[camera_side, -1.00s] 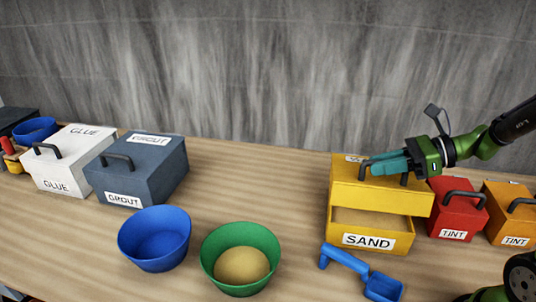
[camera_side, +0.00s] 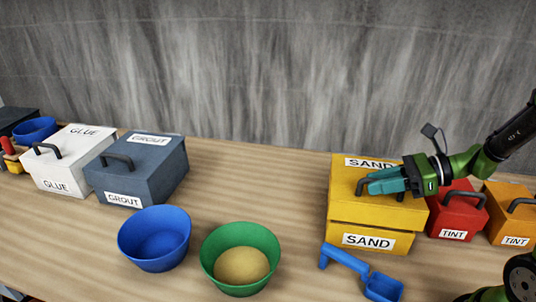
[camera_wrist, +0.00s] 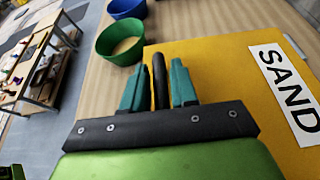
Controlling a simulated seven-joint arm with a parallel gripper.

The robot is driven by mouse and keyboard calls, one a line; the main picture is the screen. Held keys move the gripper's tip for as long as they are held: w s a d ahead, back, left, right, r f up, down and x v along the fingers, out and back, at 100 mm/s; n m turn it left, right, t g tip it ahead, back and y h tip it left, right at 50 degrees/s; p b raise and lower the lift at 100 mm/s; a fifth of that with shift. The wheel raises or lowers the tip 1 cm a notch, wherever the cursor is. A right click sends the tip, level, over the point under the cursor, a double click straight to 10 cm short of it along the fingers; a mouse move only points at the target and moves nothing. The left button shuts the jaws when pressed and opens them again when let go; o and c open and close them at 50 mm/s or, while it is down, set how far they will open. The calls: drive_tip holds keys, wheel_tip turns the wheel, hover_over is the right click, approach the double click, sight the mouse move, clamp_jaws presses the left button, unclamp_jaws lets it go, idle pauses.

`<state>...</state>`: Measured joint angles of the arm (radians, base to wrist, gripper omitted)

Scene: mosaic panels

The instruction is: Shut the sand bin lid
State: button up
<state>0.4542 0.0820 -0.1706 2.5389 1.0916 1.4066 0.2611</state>
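The yellow sand bin (camera_side: 343,241) stands at the right of the table in the side view, with a SAND label on its front. Its yellow lid (camera_side: 345,206) lies down level on the bin, with only a thin seam showing between them. My gripper (camera_side: 370,185) is low over the lid at its dark handle (camera_side: 361,187). In the wrist view, the teal fingers of my gripper (camera_wrist: 159,82) stand on either side of the handle (camera_wrist: 159,80), with narrow gaps between. The gripper looks open. Part of the handle is hidden by the fingers.
A blue scoop (camera_side: 345,258) lies close in front of the bin. Red (camera_side: 457,216) and orange (camera_side: 508,220) TINT boxes stand to its right. A green bowl of sand (camera_side: 240,237), a blue bowl (camera_side: 155,232), a GROUT box (camera_side: 145,175) and a GLUE box (camera_side: 62,171) stand to the left.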

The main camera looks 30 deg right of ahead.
drive_tip(key=shift+o, duration=0.9)
drive_tip(key=shift+d+r, duration=0.1)
drive_tip(key=v, duration=1.6)
drive_tip(key=shift+s, duration=0.4)
drive_tip(key=shift+d, duration=0.15)
